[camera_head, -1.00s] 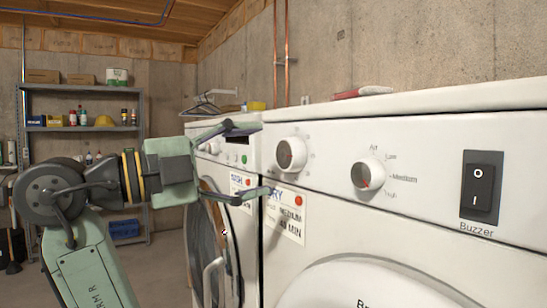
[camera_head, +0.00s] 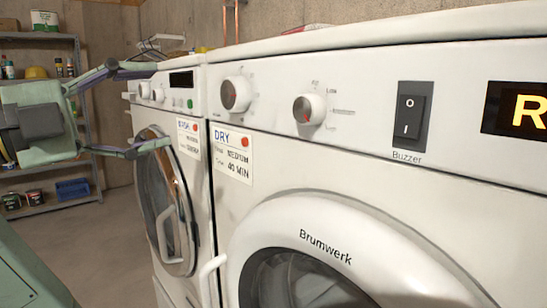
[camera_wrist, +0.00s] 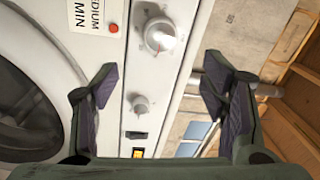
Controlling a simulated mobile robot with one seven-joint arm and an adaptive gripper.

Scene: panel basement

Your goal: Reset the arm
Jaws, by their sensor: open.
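My gripper (camera_head: 157,109) is at the left of the head view, its two fingers spread wide with nothing between them. It is in front of the left machine's panel and looks clear of it, though the exact gap is hard to tell. In the wrist view the open gripper (camera_wrist: 160,88) frames the dryer's panel, with a large knob (camera_wrist: 160,35) and a smaller knob (camera_wrist: 140,104) beyond the fingers. Part of my arm is cut off at the left edge of the head view.
The white dryer (camera_head: 330,170) fills the right side, with a "DRY" card (camera_head: 232,152), a buzzer switch (camera_head: 413,116) and a lit display (camera_head: 516,111). A washer (camera_head: 183,105) stands to its left. A metal shelf (camera_head: 40,207) stands at the back left. The floor between (camera_head: 110,240) is clear.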

